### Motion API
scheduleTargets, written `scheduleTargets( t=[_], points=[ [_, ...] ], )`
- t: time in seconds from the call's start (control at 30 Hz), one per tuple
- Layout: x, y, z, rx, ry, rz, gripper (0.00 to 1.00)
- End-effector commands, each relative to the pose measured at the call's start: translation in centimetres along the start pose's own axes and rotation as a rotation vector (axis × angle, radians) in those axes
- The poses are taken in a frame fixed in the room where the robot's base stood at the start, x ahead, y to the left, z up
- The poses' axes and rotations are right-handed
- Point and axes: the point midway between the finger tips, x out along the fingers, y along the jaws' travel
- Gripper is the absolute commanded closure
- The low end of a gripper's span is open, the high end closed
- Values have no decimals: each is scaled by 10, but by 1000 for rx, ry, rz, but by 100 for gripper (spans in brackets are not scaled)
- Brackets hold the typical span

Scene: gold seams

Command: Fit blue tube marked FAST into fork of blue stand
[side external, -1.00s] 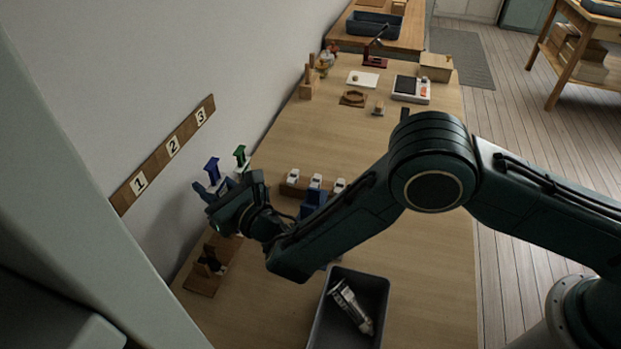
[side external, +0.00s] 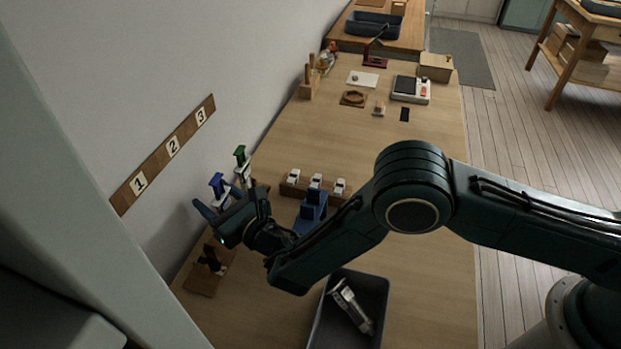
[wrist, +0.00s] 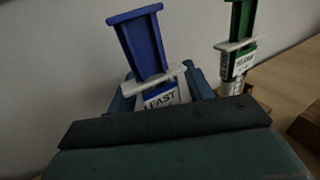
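The blue tube marked FAST (wrist: 163,97) is between the fingers of my gripper (wrist: 160,88) in the wrist view, its blue plunger (wrist: 142,42) sticking up, slightly tilted. Its lower part is hidden behind the gripper body. In the side view its blue plunger (side external: 217,182) shows above my gripper (side external: 218,205), which is at the left of the table near the wall. The blue stand (side external: 313,207) is on the table to the right of my gripper, partly behind my arm. Its fork cannot be made out clearly.
A green tube marked SLOW (wrist: 240,50) stands close beside the blue one, near the wall. A wooden block with several white pieces (side external: 316,186) is behind the blue stand. A grey bin (side external: 350,310) holding a tube is in front. A wooden holder (side external: 206,272) is at front left.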

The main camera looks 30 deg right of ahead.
Motion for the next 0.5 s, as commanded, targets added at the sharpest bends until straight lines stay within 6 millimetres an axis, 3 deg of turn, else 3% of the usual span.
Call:
scheduleTargets(
  t=[0.5],
  points=[
    [-6,0,2,0,1,0,49]
  ],
)
